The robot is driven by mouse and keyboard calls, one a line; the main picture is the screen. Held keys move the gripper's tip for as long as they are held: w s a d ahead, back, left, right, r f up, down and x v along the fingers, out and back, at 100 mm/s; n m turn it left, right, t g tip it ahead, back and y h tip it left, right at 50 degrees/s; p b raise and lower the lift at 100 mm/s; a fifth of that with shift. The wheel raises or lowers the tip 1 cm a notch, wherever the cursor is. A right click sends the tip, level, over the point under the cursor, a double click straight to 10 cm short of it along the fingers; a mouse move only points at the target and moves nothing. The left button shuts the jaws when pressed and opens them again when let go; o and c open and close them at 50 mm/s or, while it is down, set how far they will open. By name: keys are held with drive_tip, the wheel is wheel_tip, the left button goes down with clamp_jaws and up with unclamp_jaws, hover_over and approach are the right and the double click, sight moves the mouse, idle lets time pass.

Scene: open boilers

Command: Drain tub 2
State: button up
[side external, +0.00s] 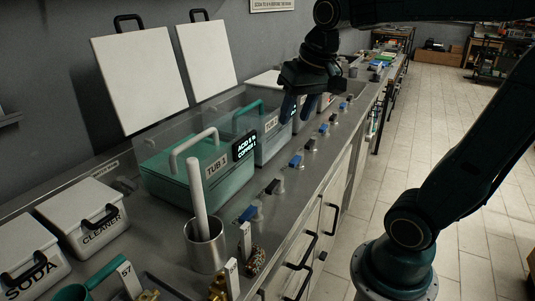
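Tub 2 (272,147) is a clear-walled tub set in the steel counter, behind tub 1 (205,180) along the row. Its label is partly readable beside a small dark display. A teal handle shows in its open top. Small valves with blue or black handles line the counter's front edge: a blue one (248,214), a black one (273,187) and a blue one (296,161) are nearest. I cannot tell for certain which belongs to tub 2. My gripper (297,117) points down by tub 2's far front corner, its two fingers apart with nothing visible between them. It hides part of the tubs behind.
Two white lids (141,80) lean on the wall. A steel cup (205,245) holding a white rod stands before tub 1. Cleaner (88,220) and soda (28,258) boxes are at the near left. Cabinet handles (300,252) protrude below the counter. The tiled floor (450,130) is mostly clear.

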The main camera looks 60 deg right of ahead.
drive_tip(key=w+d+m+g, duration=0.1)
drive_tip(key=w+d+m, duration=0.35)
drive_tip(key=d, duration=0.35)
drive_tip(key=m+g+y, duration=0.1)
drive_tip(key=m+g, duration=0.2)
drive_tip(key=m, duration=0.5)
hover_over(310, 143)
wheel_tip(310, 143, down, 8)
drive_tip(key=shift+w+d+r, duration=0.1)
drive_tip(key=shift+f, duration=6.9)
drive_tip(key=shift+c, duration=0.2)
clamp_jaws()
